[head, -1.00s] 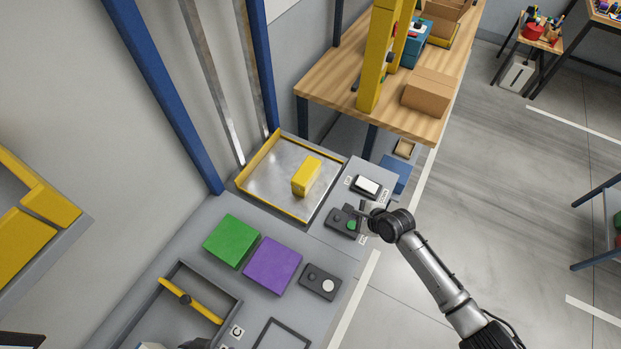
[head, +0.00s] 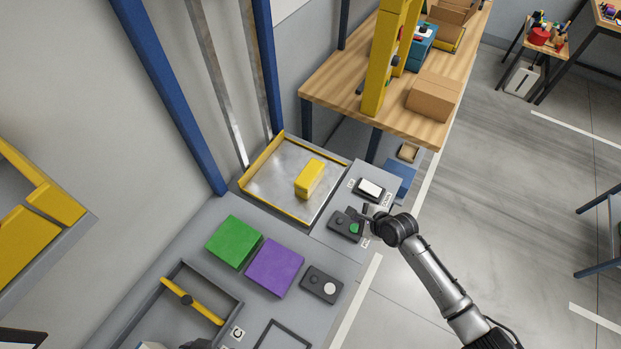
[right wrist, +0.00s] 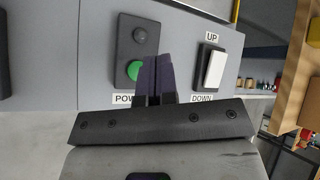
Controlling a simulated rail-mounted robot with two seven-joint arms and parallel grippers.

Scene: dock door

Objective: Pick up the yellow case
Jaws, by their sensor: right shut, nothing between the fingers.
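The yellow case (head: 310,179) lies on a metal tray platform (head: 275,203) with yellow edges, between two upright rails. My right gripper (head: 369,214) is at the control panel, beside the box with the green button (head: 355,228). In the right wrist view, my right gripper's fingers (right wrist: 154,78) are together and empty, between the green button (right wrist: 134,70) and the white UP/DOWN rocker switch (right wrist: 214,68). The rocker switch also shows in the head view (head: 371,188). The case is apart from the gripper, to its upper left. My left gripper cannot be made out.
A green block (head: 234,241) and a purple block (head: 274,267) sit on the grey counter. Another button box (head: 320,284) is at its front edge. A wooden table (head: 340,88) with a cardboard box (head: 434,95) stands behind. Blue posts flank the platform.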

